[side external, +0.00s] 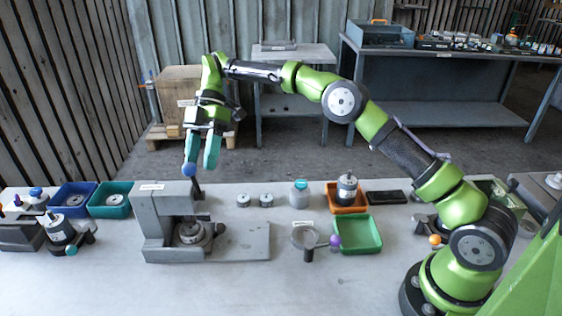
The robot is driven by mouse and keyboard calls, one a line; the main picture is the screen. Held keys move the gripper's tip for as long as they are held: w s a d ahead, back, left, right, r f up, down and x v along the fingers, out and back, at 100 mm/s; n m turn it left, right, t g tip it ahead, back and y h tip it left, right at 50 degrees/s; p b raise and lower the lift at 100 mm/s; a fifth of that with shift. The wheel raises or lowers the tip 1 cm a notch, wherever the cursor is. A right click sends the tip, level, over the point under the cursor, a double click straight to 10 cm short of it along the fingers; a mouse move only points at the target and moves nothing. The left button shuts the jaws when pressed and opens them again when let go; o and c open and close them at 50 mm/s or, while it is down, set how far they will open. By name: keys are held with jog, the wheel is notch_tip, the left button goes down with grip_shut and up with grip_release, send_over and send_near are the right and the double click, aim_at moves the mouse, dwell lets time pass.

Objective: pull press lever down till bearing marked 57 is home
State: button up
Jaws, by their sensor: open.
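The grey press (160,212) stands on the bench at left of centre. Its dark lever (196,186) rises from the top and ends in a blue ball knob (189,169). My gripper (201,163) points down above the press, its two teal fingers apart. The left fingertip is at the knob, overlapping it in the picture; I cannot tell whether they touch. The right finger hangs clear to the right of the knob. A round metal part (190,233) sits under the press head. No number 57 is readable, and how deep any bearing sits is hidden.
Two small metal rings (254,200) lie right of the press. Beyond are a teal-capped pot (299,194), an orange tray (347,204), a green tray (358,236) and a purple-knobbed fixture (312,240). Blue (74,199) and teal (111,199) bins stand left. The bench front is clear.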

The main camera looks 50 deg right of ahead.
jog(key=s+d+r, duration=0.1)
jog(key=s+d, duration=0.1)
jog(key=s, duration=0.5)
jog(key=s+d+r, duration=0.2)
jog(key=s, duration=0.6)
jog(key=shift+s+d, duration=0.2)
jog(key=shift+d, duration=0.15)
jog(key=shift+r, duration=0.1)
jog(key=s+d+f+m+t+h, duration=0.3)
jog(key=d+m, duration=0.1)
jog(key=m, duration=0.9)
jog(key=s+d+r+m+t+h, duration=0.1)
jog(key=s+d+r+m+t, duration=0.1)
jog(key=s+r+m+t, duration=0.1)
jog(key=s+d+r+m+t, duration=0.2)
jog(key=s+r+m+t, duration=0.1)
jog(key=s+m+t, duration=0.2)
jog(key=s+m, duration=0.2)
jog(key=shift+m+h, duration=0.4)
